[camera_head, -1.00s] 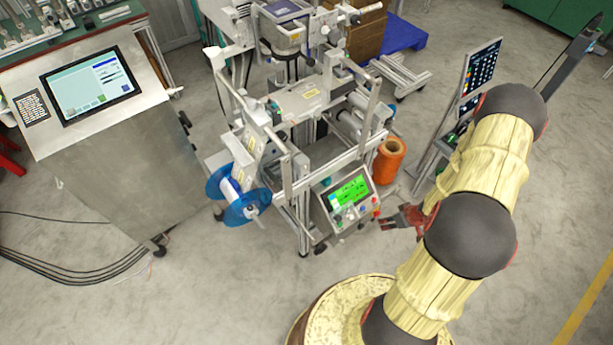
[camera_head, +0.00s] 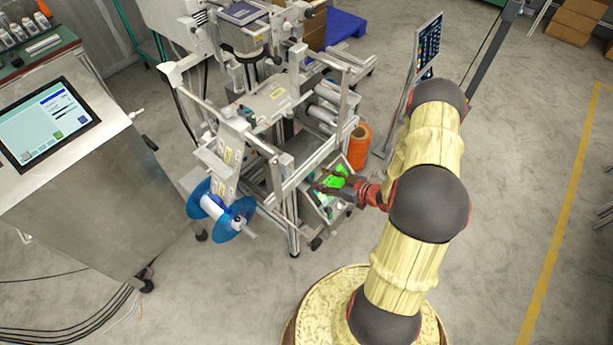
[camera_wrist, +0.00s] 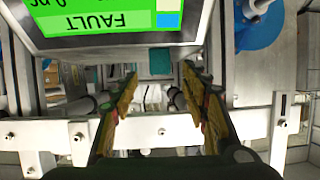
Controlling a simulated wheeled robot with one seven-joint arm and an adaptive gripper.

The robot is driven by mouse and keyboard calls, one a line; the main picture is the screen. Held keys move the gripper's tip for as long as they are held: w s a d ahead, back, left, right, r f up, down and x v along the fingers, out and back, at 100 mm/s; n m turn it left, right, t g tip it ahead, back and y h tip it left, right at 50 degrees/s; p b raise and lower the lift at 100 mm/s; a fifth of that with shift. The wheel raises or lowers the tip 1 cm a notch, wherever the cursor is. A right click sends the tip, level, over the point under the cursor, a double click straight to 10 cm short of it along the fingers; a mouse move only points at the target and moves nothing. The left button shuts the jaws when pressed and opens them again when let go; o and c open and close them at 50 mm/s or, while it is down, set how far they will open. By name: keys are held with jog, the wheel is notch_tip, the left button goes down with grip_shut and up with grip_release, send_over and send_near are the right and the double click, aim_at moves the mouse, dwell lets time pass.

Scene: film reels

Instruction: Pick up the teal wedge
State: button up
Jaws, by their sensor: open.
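A teal block, which I take for the teal wedge (camera_wrist: 160,62), shows in the wrist view just below the green screen, between and beyond my fingertips. Its full shape cannot be told, and its upper part may be hidden by the screen panel. My gripper (camera_wrist: 158,72) is open and empty, with its two fingers apart and pointing toward the machine. In the head view my gripper (camera_head: 322,184) is in front of the machine's control panel and partly covers it.
The control panel with a green "FAULT" screen (camera_wrist: 105,22) is close above my fingers. A pale metal bar (camera_wrist: 55,135) crosses behind them. The machine frame (camera_head: 290,195), a blue reel (camera_head: 203,203) and an orange spool (camera_head: 358,148) are nearby. Open floor lies right of my arm.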

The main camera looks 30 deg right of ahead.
aim_at(312, 175)
jog(key=b+x, duration=0.1)
jog(key=x, duration=0.3)
jog(key=shift+w+a+f, duration=0.1)
jog(key=shift+w, duration=0.05)
jog(key=shift+c, duration=0.5)
jog(key=c, duration=1)
